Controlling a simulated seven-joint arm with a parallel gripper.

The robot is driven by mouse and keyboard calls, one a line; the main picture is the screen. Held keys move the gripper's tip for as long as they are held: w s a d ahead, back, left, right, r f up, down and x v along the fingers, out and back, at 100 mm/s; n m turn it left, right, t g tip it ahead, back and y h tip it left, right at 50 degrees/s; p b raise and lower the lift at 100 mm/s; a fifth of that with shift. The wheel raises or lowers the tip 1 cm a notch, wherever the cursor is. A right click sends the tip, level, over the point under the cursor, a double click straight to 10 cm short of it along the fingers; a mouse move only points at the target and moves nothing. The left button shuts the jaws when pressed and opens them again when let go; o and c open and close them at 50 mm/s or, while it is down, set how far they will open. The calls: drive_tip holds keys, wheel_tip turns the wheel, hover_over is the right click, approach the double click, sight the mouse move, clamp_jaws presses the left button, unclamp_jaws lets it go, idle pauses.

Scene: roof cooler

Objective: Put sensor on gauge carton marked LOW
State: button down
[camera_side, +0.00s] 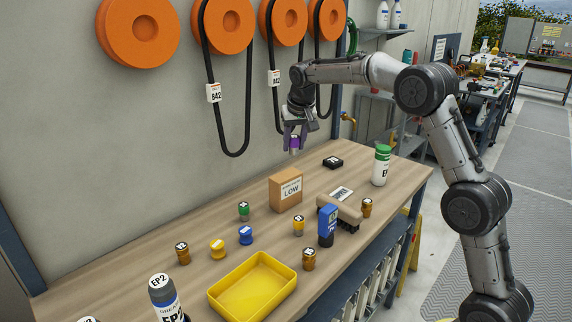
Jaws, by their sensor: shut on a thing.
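The gauge carton (286,194) is a brown box with a white label reading LOW. It stands upright on the wooden bench, and no object rests on its top. My gripper (295,141) is in the air above the back of the bench, higher in the picture than the carton. It is shut on a small sensor (294,145) with a purple band and a pale lower end. The sensor hangs roughly upright, apart from the carton. The fingers hide part of it.
A brush (339,211), a blue device (327,226), a black box (333,162) and a green-capped canister (381,166) are right of the carton.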

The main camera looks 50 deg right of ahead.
drive_tip(key=w+f, duration=0.1)
drive_tip(key=f, duration=0.1)
drive_tip(key=w+d+f, duration=0.1)
drive_tip(key=w+f, duration=0.1)
drive_tip(key=shift+w+f, duration=0.2)
drive_tip(key=shift+f, duration=0.05)
drive_tip(key=shift+w+f, duration=0.15)
drive_tip(key=shift+f, duration=0.85)
drive_tip(key=shift+w+f, duration=0.15)
drive_tip(key=shift+f, duration=0.8)
drive_tip(key=shift+c, duration=2.4)
unclamp_jaws()
drive_tip(key=shift+f, duration=0.15)
